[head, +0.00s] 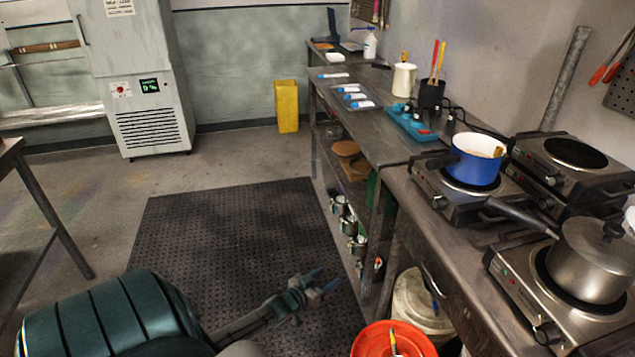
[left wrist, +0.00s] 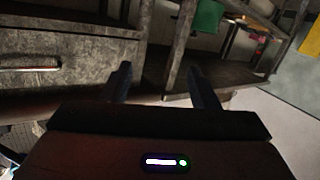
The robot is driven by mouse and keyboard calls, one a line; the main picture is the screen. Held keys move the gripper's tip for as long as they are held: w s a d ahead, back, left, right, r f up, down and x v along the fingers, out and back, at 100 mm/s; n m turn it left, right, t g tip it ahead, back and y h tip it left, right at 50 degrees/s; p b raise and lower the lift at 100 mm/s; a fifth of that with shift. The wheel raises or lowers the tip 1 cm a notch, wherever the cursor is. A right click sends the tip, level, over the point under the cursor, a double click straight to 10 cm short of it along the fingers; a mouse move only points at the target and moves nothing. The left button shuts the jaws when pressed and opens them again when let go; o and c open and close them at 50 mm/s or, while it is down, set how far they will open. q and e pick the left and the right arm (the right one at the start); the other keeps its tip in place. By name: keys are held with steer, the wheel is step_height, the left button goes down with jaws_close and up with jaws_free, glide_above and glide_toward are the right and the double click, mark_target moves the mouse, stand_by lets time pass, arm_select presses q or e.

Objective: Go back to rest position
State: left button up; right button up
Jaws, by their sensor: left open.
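My left gripper (head: 318,283) is in the head view at the bottom middle, above the dark floor mat. Its two fingertips are apart and nothing is between them. In the left wrist view, the fingers of the left gripper (left wrist: 158,85) are spread and empty, facing the bench's drawer front and lower shelf. My right gripper is not in the head view.
A steel bench (head: 345,95) runs along the right, with a blue pot (head: 474,165) and a steel pan (head: 592,262) on hot plates. An orange bucket (head: 370,340) and a white bucket (head: 420,305) stand below it. The black mat (head: 230,220) is clear.

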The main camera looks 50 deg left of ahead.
arm_select(q)
steer(key=shift+s+a+f, duration=0.1)
steer(key=shift+s+f, duration=0.2)
steer(key=shift+f, duration=0.05)
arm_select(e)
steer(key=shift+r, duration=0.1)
arm_select(q)
steer(key=s+d+f+g+y, duration=0.1)
steer(key=s+d+f+g, duration=0.25)
steer(key=s+f, duration=0.7)
steer(key=s+d+f+g, duration=0.2)
steer(key=s+f+g, duration=0.2)
steer(key=s+f, duration=0.65)
steer(key=s+d+f+m+g, duration=0.1)
steer(key=s+d+f+g, duration=0.2)
steer(key=s+d+f, duration=0.3)
steer(key=s+d+f+m+g, duration=0.1)
steer(key=s+d+f+g, duration=0.3)
steer(key=s, duration=1.3)
step_height(320, 180, down, 4)
steer(key=shift+s+d+f+h, duration=0.2)
steer(key=shift+d+h, duration=0.2)
steer(key=shift+d, duration=0.85)
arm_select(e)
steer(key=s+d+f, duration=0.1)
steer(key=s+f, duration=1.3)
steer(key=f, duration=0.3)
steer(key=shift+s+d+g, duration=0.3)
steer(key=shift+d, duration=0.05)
